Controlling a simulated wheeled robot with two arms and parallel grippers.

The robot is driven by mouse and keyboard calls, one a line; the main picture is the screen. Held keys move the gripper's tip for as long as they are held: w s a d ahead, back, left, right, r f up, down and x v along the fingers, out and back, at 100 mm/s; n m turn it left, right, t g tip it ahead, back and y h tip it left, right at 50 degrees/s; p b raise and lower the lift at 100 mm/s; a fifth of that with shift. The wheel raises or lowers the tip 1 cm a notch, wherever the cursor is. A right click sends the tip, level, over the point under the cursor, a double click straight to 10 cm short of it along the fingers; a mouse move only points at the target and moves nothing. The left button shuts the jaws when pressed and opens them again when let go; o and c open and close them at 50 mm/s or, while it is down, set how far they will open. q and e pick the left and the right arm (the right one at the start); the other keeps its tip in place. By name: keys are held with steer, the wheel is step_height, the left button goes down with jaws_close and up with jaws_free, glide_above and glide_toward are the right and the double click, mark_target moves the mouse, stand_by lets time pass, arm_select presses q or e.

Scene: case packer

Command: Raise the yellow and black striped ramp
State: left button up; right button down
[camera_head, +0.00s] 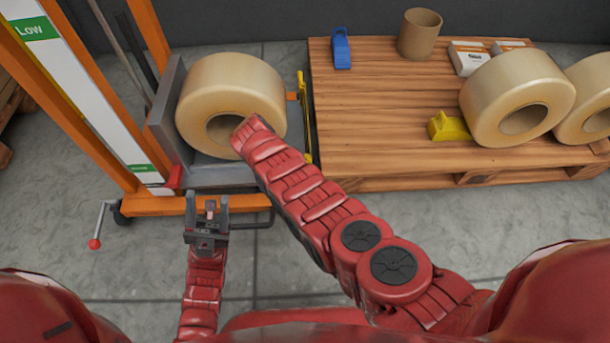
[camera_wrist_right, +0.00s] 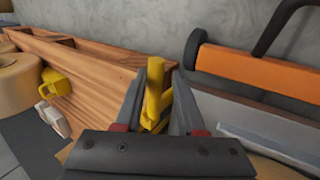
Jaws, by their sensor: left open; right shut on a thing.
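The yellow and black ramp (camera_head: 307,128) shows in the head view as a thin, steep strip between the lift platform (camera_head: 215,175) and the wooden pallet. Its exact angle is hard to tell. In the right wrist view my right gripper (camera_wrist_right: 165,82) is shut on a yellow bar of the ramp (camera_wrist_right: 154,92), which stands between its fingers. In the head view my right arm reaches over the platform in front of a big tape roll (camera_head: 230,85), and its gripper is hidden. My left gripper (camera_head: 208,208) is open and empty in front of the platform's orange base.
The pallet (camera_head: 390,110) holds large tape rolls (camera_head: 515,95), a yellow dispenser (camera_head: 448,127), a blue dispenser (camera_head: 341,48), a cardboard tube (camera_head: 419,34) and small boxes (camera_head: 468,57). A red-knobbed crank (camera_head: 98,230) is at the lift's lower left. The floor in front is clear.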

steer(key=shift+s+a+f, duration=0.15)
steer(key=shift+a, duration=0.4)
steer(key=shift+s+a+f, duration=0.1)
steer(key=shift+a, duration=0.45)
steer(key=c, duration=0.8)
jaws_free()
steer(key=shift+o, duration=0.3)
steer(key=shift+w+a+f, duration=0.1)
steer(key=shift+a, duration=0.05)
steer(key=shift+d, duration=0.25)
